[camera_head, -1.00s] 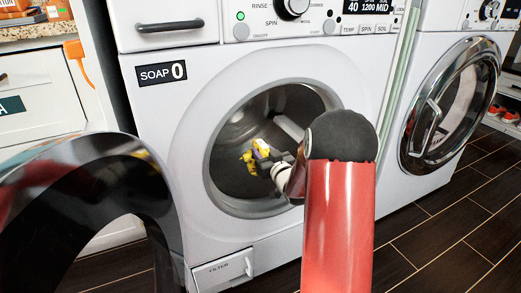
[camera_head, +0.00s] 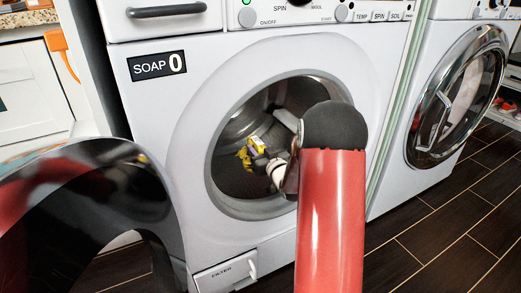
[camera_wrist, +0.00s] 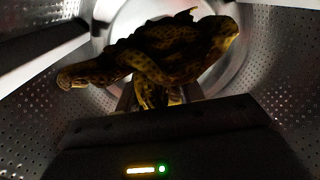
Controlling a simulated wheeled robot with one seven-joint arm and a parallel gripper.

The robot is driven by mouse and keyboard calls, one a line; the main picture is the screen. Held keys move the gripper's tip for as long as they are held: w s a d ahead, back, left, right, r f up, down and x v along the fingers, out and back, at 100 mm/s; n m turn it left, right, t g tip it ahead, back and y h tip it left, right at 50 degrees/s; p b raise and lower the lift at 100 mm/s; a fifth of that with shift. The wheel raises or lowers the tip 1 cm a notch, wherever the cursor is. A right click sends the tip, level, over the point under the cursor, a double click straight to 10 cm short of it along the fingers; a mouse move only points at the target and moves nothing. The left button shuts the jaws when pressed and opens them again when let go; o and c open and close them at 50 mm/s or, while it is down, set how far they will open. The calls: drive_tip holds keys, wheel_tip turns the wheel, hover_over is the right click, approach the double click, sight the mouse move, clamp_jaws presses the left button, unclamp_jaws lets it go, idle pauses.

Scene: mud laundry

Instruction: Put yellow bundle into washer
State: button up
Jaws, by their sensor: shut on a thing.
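The yellow bundle (camera_head: 249,152) is inside the washer drum, in the grip of my gripper (camera_head: 262,160). In the wrist view the bundle (camera_wrist: 165,55) looks dark yellow and spotted, held up between the fingers of my gripper (camera_wrist: 158,98). The washer (camera_head: 190,150) has its round opening uncovered, and my arm reaches in through it. The wrist view shows the perforated drum wall (camera_wrist: 265,60) on both sides. My arm hides the right part of the opening, and the fingertips are partly hidden by the bundle.
The washer's open door (camera_head: 90,190) stands at the lower left. A second machine with a closed round door (camera_head: 455,100) is at the right. A filter flap (camera_head: 226,272) sits low on the washer. The dark tiled floor (camera_head: 440,220) is clear at the lower right.

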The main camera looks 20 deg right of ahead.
drive_tip(key=shift+f, duration=0.3)
drive_tip(key=o, duration=1.1)
drive_tip(key=shift+o, duration=0.2)
drive_tip(key=s, duration=0.7)
drive_tip(key=shift+s+d, duration=0.15)
drive_tip(key=shift+s, duration=0.25)
